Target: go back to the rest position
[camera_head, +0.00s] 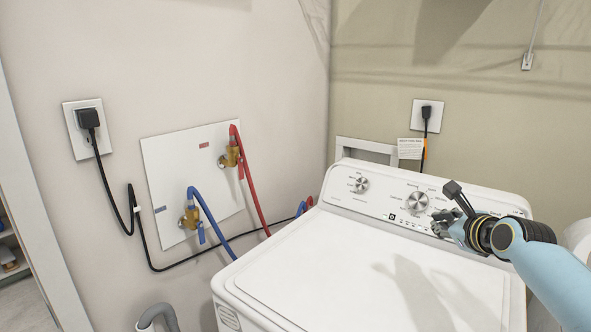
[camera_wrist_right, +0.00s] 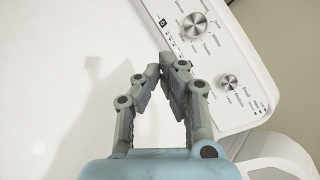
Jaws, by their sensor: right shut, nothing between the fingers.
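My right gripper (camera_head: 441,222) is in front of the right part of the washer's control panel in the head view. Its arm comes in from the lower right. In the right wrist view the gripper (camera_wrist_right: 167,62) is shut, its fingertips together with nothing between them. It is over the white lid close to the panel edge; I cannot tell whether it touches. My left gripper is not in view.
A white washing machine (camera_head: 370,274) with a closed lid fills the lower right. Its control panel (camera_head: 385,203) has round knobs. Blue (camera_head: 207,214) and red (camera_head: 250,185) hoses run from a wall plate (camera_head: 165,176). The space above the lid's left part is clear.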

